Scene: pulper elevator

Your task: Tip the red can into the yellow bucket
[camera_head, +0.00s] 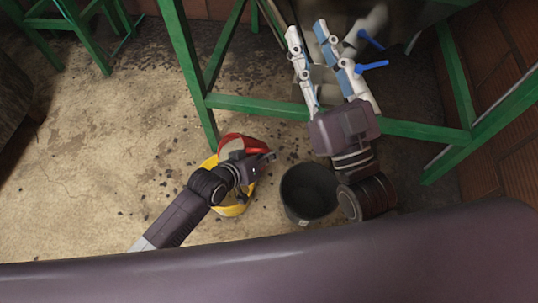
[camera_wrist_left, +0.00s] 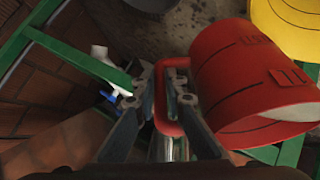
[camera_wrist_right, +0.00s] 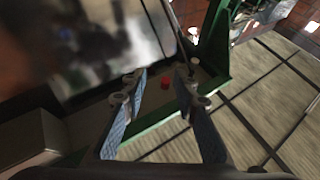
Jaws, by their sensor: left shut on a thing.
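The red can (camera_head: 244,142) is held above the yellow bucket (camera_head: 233,210) and partly covers it. The can also fills the right side of the left wrist view (camera_wrist_left: 235,70), lying tilted with a pale end face showing. The yellow bucket's edge (camera_wrist_left: 290,25) is beyond it at top right. My left gripper (camera_head: 268,156) is shut on the can's red handle (camera_wrist_left: 166,118), with the can beside the fingers. The bucket's inside is hidden. My right gripper (camera_head: 308,42) is up by the green frame, its fingers apart and empty in the right wrist view (camera_wrist_right: 163,84).
A black bucket (camera_head: 308,193) stands right of the yellow one. A green metal frame (camera_head: 260,106) crosses behind both buckets. Blue valve handles (camera_head: 371,66) are near my right gripper. A small red object (camera_wrist_right: 165,85) shows between the right fingers, farther away.

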